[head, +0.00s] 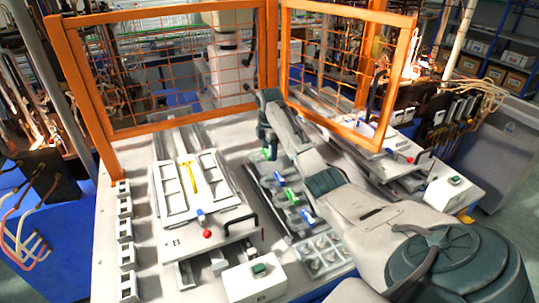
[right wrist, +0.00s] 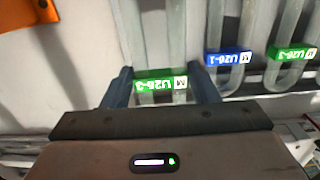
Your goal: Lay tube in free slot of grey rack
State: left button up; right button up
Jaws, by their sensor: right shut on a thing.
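My right gripper (head: 268,145) is over the far end of the grey rack (head: 262,178). It is shut on a U-shaped clear tube with a green label (right wrist: 160,84), which reads about U26-3; the label also shows in the head view (head: 267,153). I cannot tell whether this tube touches the rack. Beside it in the right wrist view lie a blue-labelled tube (right wrist: 228,58) and a green-labelled tube (right wrist: 291,53). In the head view the rack holds tubes with blue and green labels towards its near end. The free slot cannot be made out. My left gripper is not in view.
A fixture marked B (head: 215,215) with a yellow piece (head: 188,177) and red knob stands left of the rack. A tray of round cups (head: 322,254) and a white button box (head: 258,278) are near the front. Orange mesh guards (head: 165,70) close the back.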

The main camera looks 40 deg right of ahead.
aim_at(269, 165)
jog(key=shift+w+d, duration=0.1)
jog(key=shift+w, duration=0.1)
jog(key=shift+w+f+p, duration=0.1)
jog(key=shift+f+p, duration=0.15)
jog(key=shift+p, duration=0.05)
notch_tip(269, 165, down, 2)
jog(key=shift+f+p, duration=0.1)
jog(key=shift+p, duration=0.7)
jog(key=shift+f, duration=0.5)
jog(key=shift+f, duration=0.25)
jog(key=o, duration=1)
